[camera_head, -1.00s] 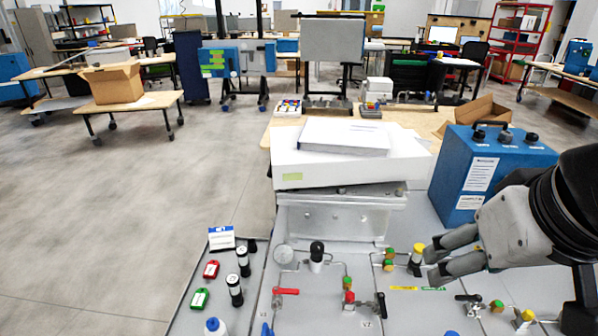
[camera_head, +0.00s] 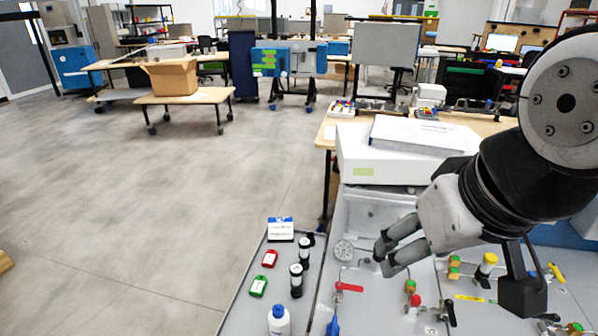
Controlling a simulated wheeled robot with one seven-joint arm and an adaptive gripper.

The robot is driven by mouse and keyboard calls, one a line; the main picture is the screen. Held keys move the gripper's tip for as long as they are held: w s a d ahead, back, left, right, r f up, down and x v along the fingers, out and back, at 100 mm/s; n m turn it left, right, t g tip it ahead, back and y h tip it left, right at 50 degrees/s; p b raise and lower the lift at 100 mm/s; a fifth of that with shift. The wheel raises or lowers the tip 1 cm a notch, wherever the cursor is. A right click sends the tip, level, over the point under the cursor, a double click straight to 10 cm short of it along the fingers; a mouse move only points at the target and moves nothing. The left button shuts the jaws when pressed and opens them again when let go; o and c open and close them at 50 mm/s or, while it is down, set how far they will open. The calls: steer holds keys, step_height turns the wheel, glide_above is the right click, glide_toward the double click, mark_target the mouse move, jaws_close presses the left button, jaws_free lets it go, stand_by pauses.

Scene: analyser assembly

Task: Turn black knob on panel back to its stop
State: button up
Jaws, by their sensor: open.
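My gripper (camera_head: 384,258) is open over the panel (camera_head: 455,320), its fingers pointing left and down. Its fingertips are just right of the round gauge (camera_head: 343,250), at the place where the black knob stood in the earlier view. The black knob itself is hidden by the fingers or between them; I cannot tell whether they touch it. A lever valve with a red handle (camera_head: 348,287) lies just below and left of the fingertips.
A yellow-capped fitting (camera_head: 488,263) and a red-and-green valve (camera_head: 413,298) stand to the right. Black-capped vials (camera_head: 297,280), a red tag (camera_head: 270,258), a green tag (camera_head: 258,286) and a white bottle (camera_head: 279,322) are left. A white box (camera_head: 380,170) stands behind.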

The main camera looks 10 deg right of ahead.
steer(key=w+d+f+m+g+b, duration=0.1)
steer(key=w+d+f+m, duration=0.2)
steer(key=w+m, duration=0.45)
steer(key=w+d+f+m+g, duration=0.2)
steer(key=w+d+f+m, duration=0.25)
steer(key=w, duration=0.55)
steer(key=w+d+f+m+g+b, duration=0.1)
steer(key=w+d+f+m, duration=0.2)
steer(key=w+m, duration=0.4)
steer(key=w+d+f+m+g, duration=0.1)
steer(key=w+d+f+m, duration=0.35)
steer(key=w+f, duration=0.3)
steer(key=f, duration=0.4)
steer(key=f+p, duration=0.1)
steer(key=f, duration=0.4)
steer(key=s+f, duration=0.1)
steer(key=f, duration=0.4)
steer(key=shift+a+f+p, duration=0.15)
steer(key=shift+p, duration=0.2)
steer(key=c, duration=1.2)
